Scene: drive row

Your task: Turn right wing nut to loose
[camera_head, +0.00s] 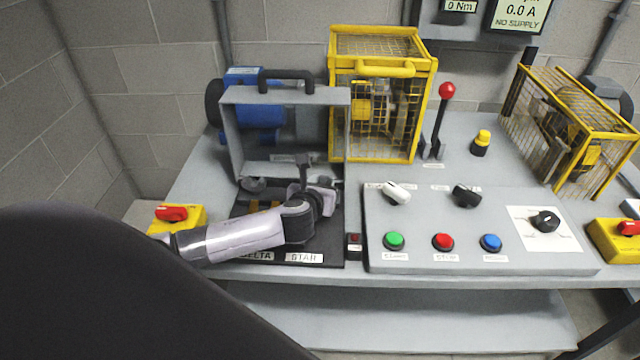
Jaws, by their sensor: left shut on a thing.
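My left gripper (305,168) reaches in over the black board at the lower front of the grey open frame (228,130) with a dark handle. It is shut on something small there. The fingers and wrist hide most of what they hold; its place fits the right wing nut, but its shape and turn cannot be made out. A small dark rounded part (254,184) shows at the frame's lower left and may be the other wing nut. The black board (325,250) carries DELTA and STAR labels at its front edge. My right gripper is not in view.
A blue motor (262,118) stands behind the frame. A yellow cage (385,50) stands right of it, beside a red-knobbed lever (446,92). A control panel (420,215) with knobs and buttons lies to the right. A yellow switch box (190,214) sits near my left forearm.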

